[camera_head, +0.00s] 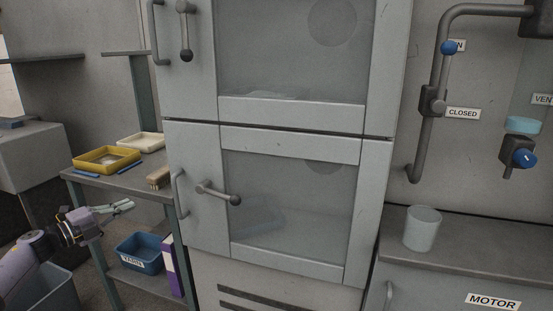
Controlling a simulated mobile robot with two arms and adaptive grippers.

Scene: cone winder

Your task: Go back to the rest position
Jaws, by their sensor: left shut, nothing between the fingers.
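My left gripper (122,207) is at the lower left of the head view, its arm coming in from the left edge. Its fingers are shut with nothing between them. They point right, in front of the shelf table (150,190) and above the blue bin (140,255) on its lower shelf. The gripper appears apart from everything around it. My right gripper does not show.
A grey cabinet with two closed windowed doors (295,195) fills the middle. A yellow tray (107,160), a pale tray (140,142) and a brush (158,177) lie on the table. A cup (422,228) stands on the right counter (470,250) below a pipe (437,70).

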